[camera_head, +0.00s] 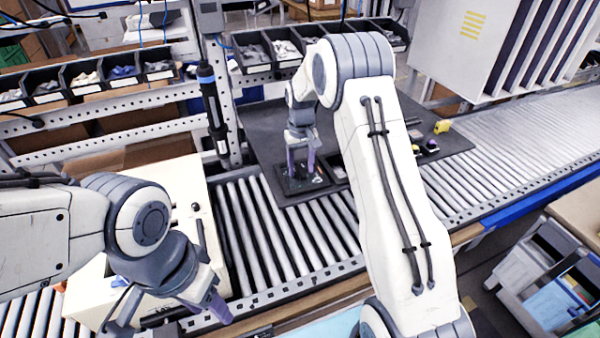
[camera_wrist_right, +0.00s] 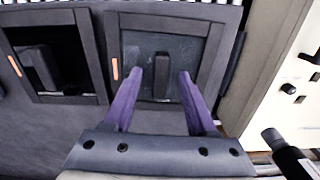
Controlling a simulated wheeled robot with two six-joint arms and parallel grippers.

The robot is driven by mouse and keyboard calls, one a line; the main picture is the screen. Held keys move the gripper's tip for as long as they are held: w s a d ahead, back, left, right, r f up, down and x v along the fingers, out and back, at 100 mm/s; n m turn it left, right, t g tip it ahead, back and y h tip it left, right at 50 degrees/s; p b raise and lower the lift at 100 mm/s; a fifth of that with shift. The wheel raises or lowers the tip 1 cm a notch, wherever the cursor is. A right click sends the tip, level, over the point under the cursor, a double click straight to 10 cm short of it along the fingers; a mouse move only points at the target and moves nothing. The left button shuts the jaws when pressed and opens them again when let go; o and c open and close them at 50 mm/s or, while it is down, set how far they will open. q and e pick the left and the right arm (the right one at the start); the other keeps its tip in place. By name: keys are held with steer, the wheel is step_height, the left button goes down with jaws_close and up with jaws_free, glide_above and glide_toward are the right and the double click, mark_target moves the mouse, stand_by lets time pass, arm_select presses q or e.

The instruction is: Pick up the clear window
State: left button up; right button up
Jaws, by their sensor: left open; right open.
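A glassy grey-green pane, which looks like the clear window (camera_wrist_right: 192,52), lies in a dark square frame (camera_wrist_right: 223,50) in the right wrist view. A dark upright handle (camera_wrist_right: 161,66) stands on its middle. My right gripper (camera_wrist_right: 160,84) is open, its purple fingers on either side of the handle, with gaps showing. In the head view my right gripper (camera_head: 302,160) points down over a black framed part (camera_head: 290,187) on the dark board; the pane is hard to make out there. My left gripper (camera_head: 168,316) is open at the lower left, away from the board.
A second dark frame (camera_wrist_right: 70,94) with a dark piece lies left in the wrist view. The dark board (camera_head: 262,130) rests over the roller conveyor (camera_head: 262,235). A hanging screwdriver (camera_head: 213,110) stands left of the board. A yellow item (camera_head: 442,126) lies on its right.

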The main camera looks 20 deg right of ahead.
jaws_close()
steer(key=shift+r, duration=0.15)
